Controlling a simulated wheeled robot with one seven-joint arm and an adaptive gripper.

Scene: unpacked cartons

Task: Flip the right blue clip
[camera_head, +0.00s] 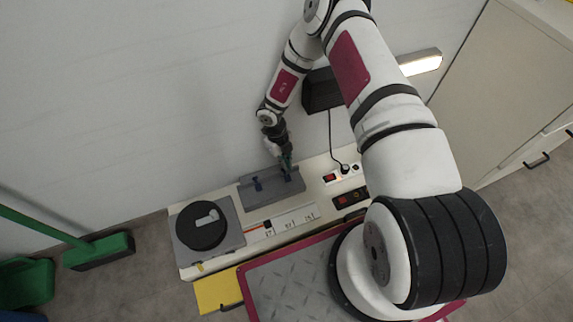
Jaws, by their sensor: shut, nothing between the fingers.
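A grey fixture (262,197) stands at the back of the white bench, near the wall. A small blue clip (257,184) shows on its left part. The right blue clip is mostly hidden or too small to make out by my fingertips. My gripper (287,169) points down over the right part of the fixture. Its fingers look shut with nothing between them. I cannot tell whether the fingertips touch the clip or the fixture.
A grey box with a black round dial (201,225) stands left on the bench. A white labelled strip (291,218) lies in front of the fixture. A red switch (330,178), a socket strip with a cable and a dark panel (350,197) are to the right. The wall is close behind.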

